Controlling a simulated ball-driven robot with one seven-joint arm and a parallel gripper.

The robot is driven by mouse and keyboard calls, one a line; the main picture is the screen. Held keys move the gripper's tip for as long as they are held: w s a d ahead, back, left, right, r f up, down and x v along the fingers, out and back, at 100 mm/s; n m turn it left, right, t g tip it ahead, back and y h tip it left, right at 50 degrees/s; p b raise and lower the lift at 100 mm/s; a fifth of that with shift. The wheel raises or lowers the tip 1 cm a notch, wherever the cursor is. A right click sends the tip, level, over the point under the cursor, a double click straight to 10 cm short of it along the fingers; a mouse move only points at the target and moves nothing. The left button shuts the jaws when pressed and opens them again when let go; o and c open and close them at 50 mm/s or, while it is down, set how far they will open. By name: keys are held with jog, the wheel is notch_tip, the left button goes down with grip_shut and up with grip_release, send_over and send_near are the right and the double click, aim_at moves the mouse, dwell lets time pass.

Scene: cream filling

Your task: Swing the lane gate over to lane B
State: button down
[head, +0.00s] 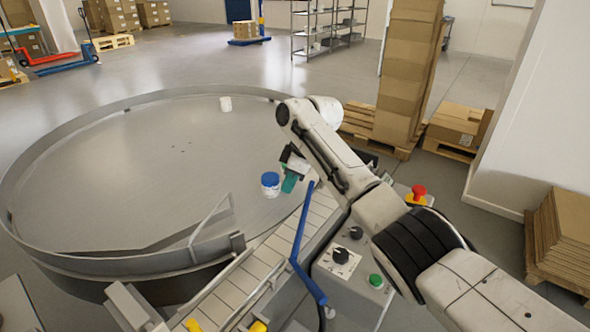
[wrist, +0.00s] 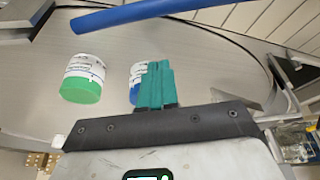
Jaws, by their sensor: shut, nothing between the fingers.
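The lane gate appears to be the blue bar (head: 301,229), which runs along the pale conveyor lane (head: 262,268) from the turntable edge to a bend near the control box. A blue bar (wrist: 160,13) also crosses the top of the wrist view. My gripper (head: 289,186) has green fingers, shut and empty, just left of the bar's upper end; contact cannot be told. The fingers (wrist: 157,68) also show in the wrist view, apart from the bar. Lane B's marking cannot be made out.
A blue-lidded jar (head: 270,185) stands close left of my gripper on the round turntable (head: 120,170). A white jar (head: 225,103) stands farther back. A green-capped jar (wrist: 84,78) shows in the wrist view. The control box (head: 343,266) with a red stop button (head: 419,192) lies beneath my arm.

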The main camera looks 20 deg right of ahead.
jog(key=shift+w+a+f, duration=0.1)
jog(key=shift+a+f, duration=0.1)
jog(key=shift+f, duration=0.45)
jog(key=shift+s+d+p, duration=0.3)
jog(key=shift+d, duration=0.25)
jog(key=shift+s+d+p, duration=0.25)
jog(key=shift+d+p, duration=0.05)
jog(key=shift+d, duration=0.2)
jog(key=shift+s+d+f, duration=0.2)
jog(key=shift+s+d, duration=0.25)
jog(key=shift+d, duration=0.25)
jog(key=shift+p, duration=0.35)
